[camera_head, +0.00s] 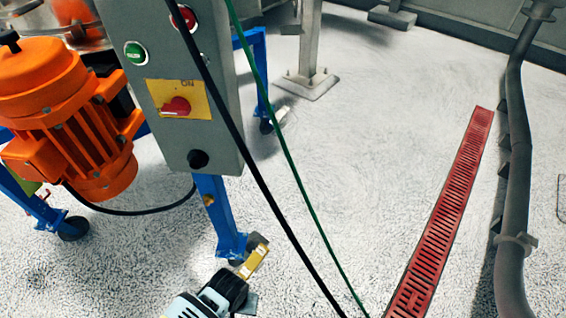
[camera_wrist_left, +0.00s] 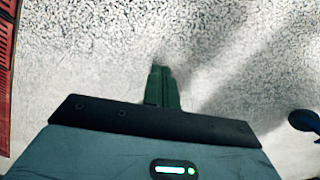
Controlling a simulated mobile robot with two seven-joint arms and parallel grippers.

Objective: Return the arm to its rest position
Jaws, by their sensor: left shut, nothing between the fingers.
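My left gripper (camera_head: 253,262) is at the bottom of the head view, low beside the foot of a blue leg. Whether it touches the leg cannot be told. In the left wrist view its green fingers (camera_wrist_left: 160,84) are together, with nothing between them and pale speckled floor behind. My right gripper is in neither view.
A grey control box (camera_head: 180,75) with a green button (camera_head: 135,53) and a red switch (camera_head: 176,106) stands above the blue leg (camera_head: 222,215). An orange motor (camera_head: 70,115) is at left. Cables hang across the middle. A red floor grate (camera_head: 443,222) lies right, with open floor between.

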